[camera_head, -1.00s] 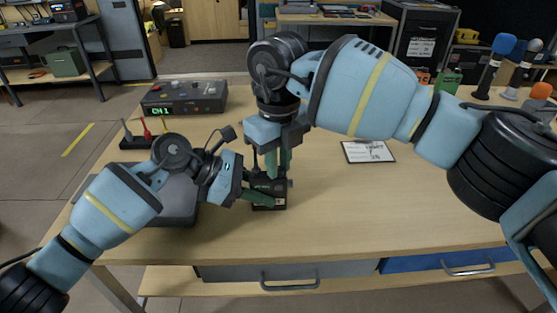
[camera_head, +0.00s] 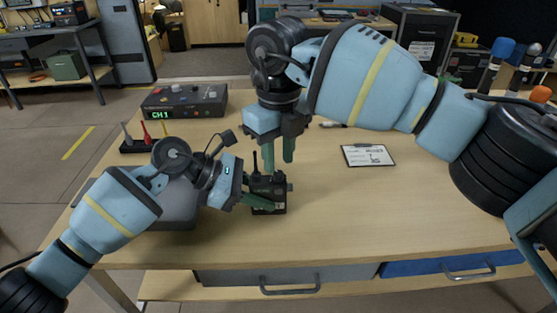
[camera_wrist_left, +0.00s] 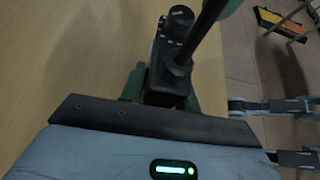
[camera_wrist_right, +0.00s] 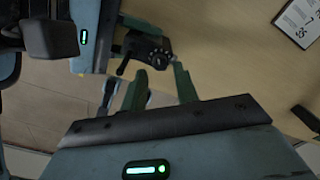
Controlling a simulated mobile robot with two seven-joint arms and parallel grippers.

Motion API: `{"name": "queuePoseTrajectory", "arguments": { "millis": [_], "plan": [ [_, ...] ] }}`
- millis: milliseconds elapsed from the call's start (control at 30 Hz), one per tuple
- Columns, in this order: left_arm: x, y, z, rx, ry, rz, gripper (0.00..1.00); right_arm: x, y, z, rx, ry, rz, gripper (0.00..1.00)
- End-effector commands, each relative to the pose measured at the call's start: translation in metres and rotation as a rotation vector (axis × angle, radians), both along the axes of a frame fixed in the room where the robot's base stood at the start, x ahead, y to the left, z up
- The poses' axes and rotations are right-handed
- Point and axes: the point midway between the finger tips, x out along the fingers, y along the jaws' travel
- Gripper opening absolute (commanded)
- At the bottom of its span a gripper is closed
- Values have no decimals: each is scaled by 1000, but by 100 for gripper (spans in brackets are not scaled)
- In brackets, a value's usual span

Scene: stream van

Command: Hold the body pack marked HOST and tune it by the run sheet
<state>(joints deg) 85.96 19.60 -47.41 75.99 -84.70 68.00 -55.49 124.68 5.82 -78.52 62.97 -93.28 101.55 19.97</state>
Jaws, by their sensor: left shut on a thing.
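A dark body pack (camera_head: 270,187) with a short antenna stands upright at the table's middle. Its writing is too small to read. My left gripper (camera_head: 258,198) is shut on it from the left. In the left wrist view the pack (camera_wrist_left: 170,68) sits between the green fingers, its top controls showing. My right gripper (camera_head: 278,155) points down just above the pack, its fingers apart and empty. In the right wrist view the pack's top with small knobs (camera_wrist_right: 150,50) lies beyond the open fingers.
A console (camera_head: 185,100) reading CH1 stands at the back left. A small rack with coloured pegs (camera_head: 146,137) is in front of it. A grey case (camera_head: 178,210) lies behind my left arm. Microphones (camera_head: 497,65) stand at the far right. The table's right front is clear.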

Motion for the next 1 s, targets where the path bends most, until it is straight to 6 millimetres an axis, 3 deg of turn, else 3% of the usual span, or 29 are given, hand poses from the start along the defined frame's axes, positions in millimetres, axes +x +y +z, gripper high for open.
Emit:
{"name": "queuePoseTrajectory", "arguments": {
  "millis": [467, 800, 1000],
  "plan": [
    [0, 0, 0, 0, 0, 0, 2, 0, 0, 32, 1, -1, 1, 30],
    [0, 0, 0, 0, 0, 0, 2, 0, 0, 33, 1, 1, 9, 30],
    [0, 0, 0, 0, 0, 0, 2, 0, 0, 33, -1, 0, 159, 30]
  ]
}}
